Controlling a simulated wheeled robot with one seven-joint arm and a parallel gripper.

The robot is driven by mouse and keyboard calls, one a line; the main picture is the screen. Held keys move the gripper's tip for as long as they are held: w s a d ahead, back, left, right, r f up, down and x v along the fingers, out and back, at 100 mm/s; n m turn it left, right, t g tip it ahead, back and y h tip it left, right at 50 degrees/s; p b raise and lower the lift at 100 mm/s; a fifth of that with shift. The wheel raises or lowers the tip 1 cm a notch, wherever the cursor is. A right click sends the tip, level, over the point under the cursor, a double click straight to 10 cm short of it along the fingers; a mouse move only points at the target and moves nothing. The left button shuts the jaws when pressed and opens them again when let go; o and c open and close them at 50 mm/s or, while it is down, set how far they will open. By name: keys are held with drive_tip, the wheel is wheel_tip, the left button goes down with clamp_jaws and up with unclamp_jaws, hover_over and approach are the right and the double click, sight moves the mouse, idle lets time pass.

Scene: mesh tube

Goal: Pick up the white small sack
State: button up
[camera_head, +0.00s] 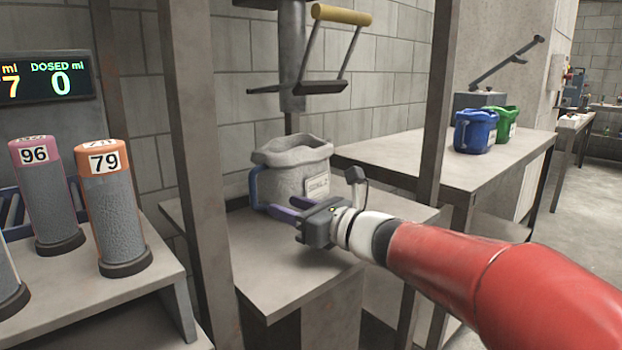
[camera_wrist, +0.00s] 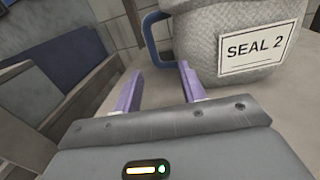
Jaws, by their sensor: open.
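The white small sack (camera_head: 288,170) stands upright on a grey platform (camera_head: 280,285) beneath a yellow-handled frame. It has a blue loop handle (camera_head: 254,186) on its left side. In the wrist view the sack (camera_wrist: 205,35) fills the top right, with a white label reading "SEAL 2". Its handle (camera_wrist: 149,40) is just beyond my fingertips, roughly in line with the gap between them. My gripper (camera_head: 275,209) is low in front of the sack, its purple fingers pointing at the handle side. In the wrist view my gripper (camera_wrist: 161,72) is open with nothing held between its fingers.
A grey post (camera_head: 200,150) stands left of the platform and another (camera_head: 440,110) to its right. The yellow-handled frame (camera_head: 340,15) hangs above the sack. Numbered cylinders (camera_head: 110,210) stand on a left bench.

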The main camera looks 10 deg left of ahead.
sight(256, 197)
drive_tip(key=shift+w+a+n, duration=0.1)
drive_tip(key=shift+a+n, duration=0.2)
drive_tip(key=shift+a, duration=0.15)
drive_tip(key=p+x, duration=0.1)
drive_tip(key=x, duration=0.6)
drive_tip(key=shift+s+a+p, duration=0.2)
drive_tip(key=shift+s+p, duration=0.15)
clamp_jaws()
idle(0.6)
drive_tip(key=shift+r, duration=0.1)
